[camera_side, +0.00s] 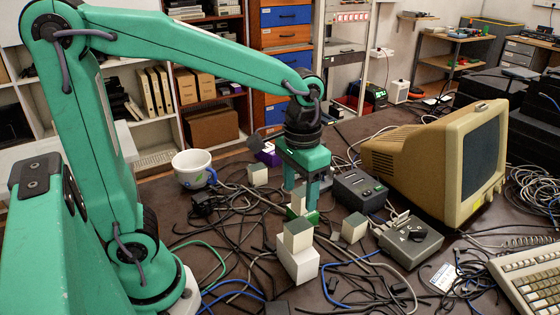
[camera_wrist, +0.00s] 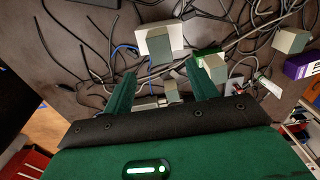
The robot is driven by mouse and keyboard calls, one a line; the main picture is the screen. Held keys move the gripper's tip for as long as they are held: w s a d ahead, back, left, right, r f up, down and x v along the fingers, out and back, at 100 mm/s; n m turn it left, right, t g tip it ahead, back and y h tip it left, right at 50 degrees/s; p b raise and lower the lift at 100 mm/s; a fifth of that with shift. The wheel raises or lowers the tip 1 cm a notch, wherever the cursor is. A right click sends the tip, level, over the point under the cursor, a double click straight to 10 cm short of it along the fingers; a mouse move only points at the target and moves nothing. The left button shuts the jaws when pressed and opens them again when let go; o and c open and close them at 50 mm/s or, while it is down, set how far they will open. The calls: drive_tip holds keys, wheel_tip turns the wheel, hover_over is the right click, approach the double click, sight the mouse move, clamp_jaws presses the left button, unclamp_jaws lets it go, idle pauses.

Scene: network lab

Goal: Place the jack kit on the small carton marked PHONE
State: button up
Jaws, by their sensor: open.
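No PHONE marking is readable, and I cannot tell which piece is the jack kit. A white carton (camera_side: 297,266) stands in front with a pale grey-green block (camera_side: 298,235) on top; this pair also shows in the wrist view. A low green carton (camera_side: 313,217) lies behind it, with another pale block (camera_side: 298,202) on or against it. A small purple carton (camera_side: 268,154) with white lettering sits farther back. Loose pale blocks are at the right (camera_side: 354,227) and back left (camera_side: 258,174). My gripper (camera_side: 302,192) is open, pointing down close to the green carton, holding nothing visible.
A white mug (camera_side: 193,168) stands at left. A dark grey box (camera_side: 360,190), a switch box marked A B C (camera_side: 410,240) and a beige monitor (camera_side: 440,160) stand at right. Loose cables (camera_side: 240,220) cover much of the brown table.

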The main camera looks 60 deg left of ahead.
drive_tip(key=s+a+r+t, duration=0.4)
drive_tip(key=s+a+t, duration=0.1)
drive_tip(key=s, duration=0.3)
drive_tip(key=shift+s+a+t, duration=0.25)
drive_tip(key=shift+a+t, duration=0.05)
drive_tip(key=shift+a, duration=0.2)
